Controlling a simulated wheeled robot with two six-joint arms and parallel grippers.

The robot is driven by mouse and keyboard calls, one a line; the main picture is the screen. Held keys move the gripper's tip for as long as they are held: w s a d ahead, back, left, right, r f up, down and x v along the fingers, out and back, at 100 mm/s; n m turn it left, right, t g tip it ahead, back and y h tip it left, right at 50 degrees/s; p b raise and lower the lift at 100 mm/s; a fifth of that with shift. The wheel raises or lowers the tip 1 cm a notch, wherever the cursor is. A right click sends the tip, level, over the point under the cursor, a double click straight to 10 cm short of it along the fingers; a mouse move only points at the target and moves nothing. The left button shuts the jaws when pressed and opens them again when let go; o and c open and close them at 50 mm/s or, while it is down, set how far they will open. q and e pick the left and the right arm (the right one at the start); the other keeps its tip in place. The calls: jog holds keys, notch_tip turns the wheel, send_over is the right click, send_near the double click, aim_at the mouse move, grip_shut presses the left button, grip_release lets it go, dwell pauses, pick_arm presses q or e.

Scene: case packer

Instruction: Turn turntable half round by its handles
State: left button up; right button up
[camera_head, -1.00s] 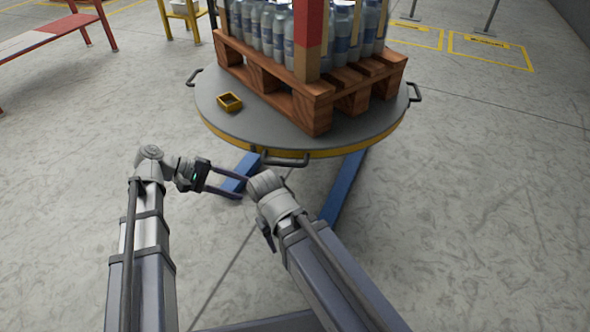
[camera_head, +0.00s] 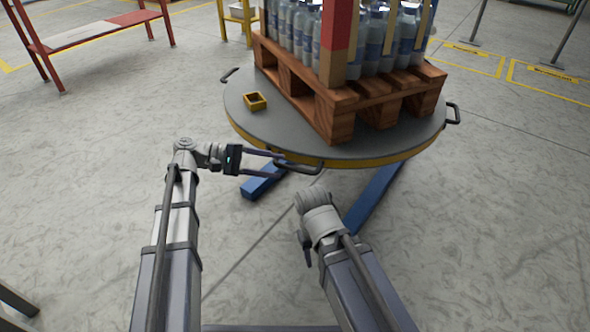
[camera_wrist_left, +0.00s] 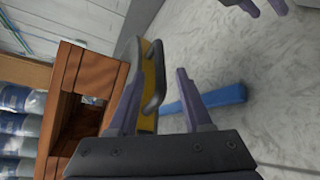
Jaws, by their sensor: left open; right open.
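The round grey turntable (camera_head: 238,112) has a yellow rim and carries a loaded wooden pallet. Its near handle (camera_head: 311,169) is a dark bar sticking out from the front rim. Other handles show at the left (camera_head: 229,75) and right (camera_head: 454,114). My left gripper (camera_head: 280,165) is open at the near handle's left end. In the left wrist view, the handle (camera_wrist_left: 155,78) lies between the lines of the two open fingers, near their tips; contact cannot be told. My right gripper's open, empty fingers (camera_wrist_left: 264,7) show at that view's top right, apart from the handle.
The pallet (camera_head: 345,101) holds several bottles (camera_head: 375,50) and a red-and-tan corner post (camera_head: 337,40). A small yellow box (camera_head: 255,101) sits on the turntable's left. Blue floor legs (camera_head: 374,198) extend below. A red-framed bench (camera_head: 90,32) stands far left. Floor in front is clear.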

aim_at(284, 167)
pick_arm(q)
jog(key=b+x, duration=0.1)
jog(key=x, duration=0.4)
jog(key=shift+d+f, duration=0.15)
jog(key=shift+d, duration=0.25)
grip_shut()
dwell(1.1)
